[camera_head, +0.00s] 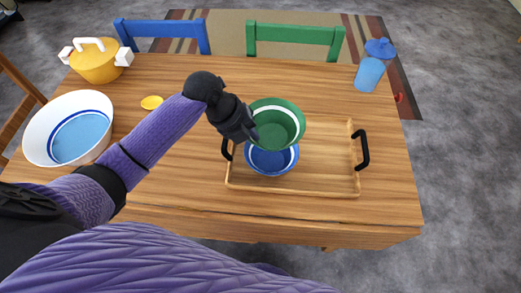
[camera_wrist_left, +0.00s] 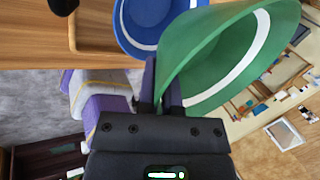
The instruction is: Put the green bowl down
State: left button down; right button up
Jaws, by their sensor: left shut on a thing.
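The green bowl (camera_head: 277,124) has a white band inside and is held by its left rim in my left gripper (camera_head: 250,133). The gripper is shut on that rim. In the left wrist view the green bowl (camera_wrist_left: 225,60) looks tilted and fills the upper right, with the gripper fingers (camera_wrist_left: 161,85) at its rim. A blue bowl (camera_head: 271,160) with a white band stands on the left part of the wooden tray (camera_head: 325,188). The green bowl is above it and hides its far side. Whether the two bowls touch is unclear. My right gripper is not in view.
The tray has black handles, and its right part is bare. A white basin (camera_head: 37,133), a yellow pot (camera_head: 94,66) and a small yellow object (camera_head: 152,102) are on the table's left. A blue bottle (camera_head: 369,75) stands at the back right. Blue and green chairs stand behind.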

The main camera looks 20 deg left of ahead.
pick_arm(q)
notch_tip(320, 180, down, 5)
jog(key=shift+r+b, duration=0.2)
jog(key=shift+b, duration=0.55)
jog(key=shift+r, duration=0.1)
jog(key=shift+f+b, duration=0.3)
jog(key=shift+f, duration=0.35)
jog(key=c, duration=0.8)
grip_release()
jog(key=shift+r, duration=0.3)
jog(key=p+v, duration=0.4)
jog(key=v, duration=0.8)
jog(key=shift+r+p, duration=0.35)
jog(key=shift+p, duration=0.05)
